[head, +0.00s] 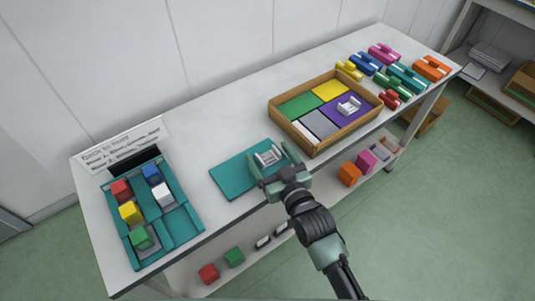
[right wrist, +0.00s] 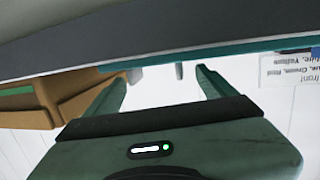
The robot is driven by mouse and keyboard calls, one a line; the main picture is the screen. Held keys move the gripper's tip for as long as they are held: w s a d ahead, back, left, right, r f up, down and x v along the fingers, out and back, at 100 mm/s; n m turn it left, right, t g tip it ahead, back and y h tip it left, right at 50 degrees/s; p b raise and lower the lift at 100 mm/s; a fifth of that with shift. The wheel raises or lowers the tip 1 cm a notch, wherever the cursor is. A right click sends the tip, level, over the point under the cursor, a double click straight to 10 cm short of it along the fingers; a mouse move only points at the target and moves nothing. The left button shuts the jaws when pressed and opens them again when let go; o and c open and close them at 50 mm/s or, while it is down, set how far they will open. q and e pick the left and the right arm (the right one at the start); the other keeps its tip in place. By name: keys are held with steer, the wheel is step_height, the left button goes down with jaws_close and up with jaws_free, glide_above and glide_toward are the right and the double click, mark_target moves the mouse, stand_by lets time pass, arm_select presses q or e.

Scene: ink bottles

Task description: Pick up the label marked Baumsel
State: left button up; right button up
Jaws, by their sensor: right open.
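No label with readable Baumsel writing shows in either view. My right gripper (head: 270,161) is open over the teal mat (head: 228,179) near the table's front edge; its open fingers also show in the right wrist view (right wrist: 160,80). A small pale slotted holder (head: 268,156) shows between or just behind the fingers; I cannot tell whether they touch it. A similar pale holder (head: 349,106) sits in the purple compartment of the wooden tray (head: 313,151). My left gripper is not in view.
A teal tray (head: 184,224) with coloured blocks stands left, with a printed sign (head: 122,147) behind it. Blocks and small pale pieces (head: 263,241) lie on the lower shelf. The table behind the mat is clear.

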mark_target(263, 151)
steer(key=x, duration=0.4)
steer(key=shift+d+f, duration=0.1)
steer(key=shift+f, duration=0.1)
steer(key=shift+w, duration=0.15)
steer(key=shift+c, duration=1.3)
steer(key=c, duration=1)
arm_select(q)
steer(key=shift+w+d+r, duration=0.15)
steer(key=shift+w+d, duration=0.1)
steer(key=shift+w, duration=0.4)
arm_select(e)
steer(key=shift+c, duration=0.7)
